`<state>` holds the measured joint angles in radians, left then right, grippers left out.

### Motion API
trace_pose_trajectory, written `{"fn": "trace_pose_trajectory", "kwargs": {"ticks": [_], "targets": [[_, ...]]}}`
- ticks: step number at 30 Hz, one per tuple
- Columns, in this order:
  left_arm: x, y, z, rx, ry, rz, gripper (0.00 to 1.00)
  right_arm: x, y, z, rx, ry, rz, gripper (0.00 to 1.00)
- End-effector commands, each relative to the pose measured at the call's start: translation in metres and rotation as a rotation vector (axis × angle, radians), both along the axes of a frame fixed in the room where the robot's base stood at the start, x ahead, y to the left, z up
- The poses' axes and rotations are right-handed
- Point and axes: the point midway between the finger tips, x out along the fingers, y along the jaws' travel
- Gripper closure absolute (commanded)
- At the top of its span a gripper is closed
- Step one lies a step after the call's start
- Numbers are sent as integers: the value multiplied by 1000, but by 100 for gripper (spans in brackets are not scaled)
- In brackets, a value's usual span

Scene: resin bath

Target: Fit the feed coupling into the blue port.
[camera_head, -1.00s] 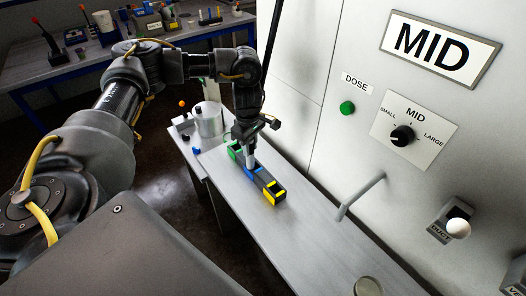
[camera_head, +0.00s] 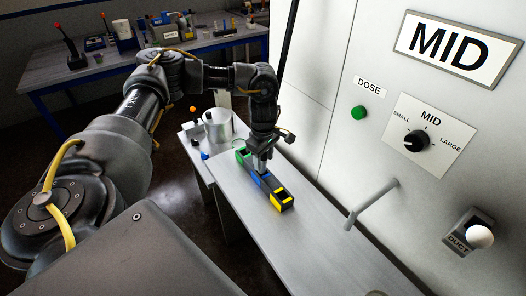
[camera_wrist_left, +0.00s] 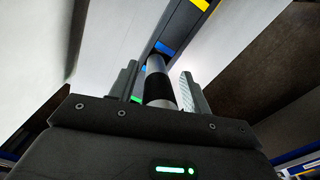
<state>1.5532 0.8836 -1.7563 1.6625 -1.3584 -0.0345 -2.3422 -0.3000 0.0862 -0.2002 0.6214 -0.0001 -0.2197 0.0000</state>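The rack (camera_head: 272,187) is a dark block with green, blue and yellow marked sections, on the grey bench. The feed coupling (camera_wrist_left: 160,82) is a silver cylinder with a black band. It stands at the blue port (camera_head: 262,178) in the middle of the rack; its lower end appears to be in the port, but how deep I cannot tell. My left gripper (camera_head: 262,153) is over it from above. In the left wrist view its fingers (camera_wrist_left: 160,90) are on both sides of the coupling, with a gap showing at the left finger, so it looks open. My right gripper is out of view.
A grey pot (camera_head: 218,126) stands behind the rack, with small coloured parts beside it. The machine wall with the DOSE button (camera_head: 359,112), dial (camera_head: 416,140), spout (camera_head: 372,203) and DUCT knob (camera_head: 480,237) rises on the right. The bench front (camera_head: 325,255) is clear.

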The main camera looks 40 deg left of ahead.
Motion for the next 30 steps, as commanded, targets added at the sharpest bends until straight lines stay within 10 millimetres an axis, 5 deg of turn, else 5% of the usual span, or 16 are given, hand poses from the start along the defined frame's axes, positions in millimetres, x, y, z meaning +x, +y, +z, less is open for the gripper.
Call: {"fn": "trace_pose_trajectory", "kwargs": {"ticks": [1, 11, 24, 30], "targets": [[-8, 5, -13, 11, 26, 3, 52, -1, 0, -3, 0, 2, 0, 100], [-7, 4, -7, 12, 25, 2, 52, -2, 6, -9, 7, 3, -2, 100], [-3, 1, 79, 10, 12, -2, 52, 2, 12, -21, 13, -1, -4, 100], [-4, 1, 104, 10, 13, -2, 52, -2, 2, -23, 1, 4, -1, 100]]}}
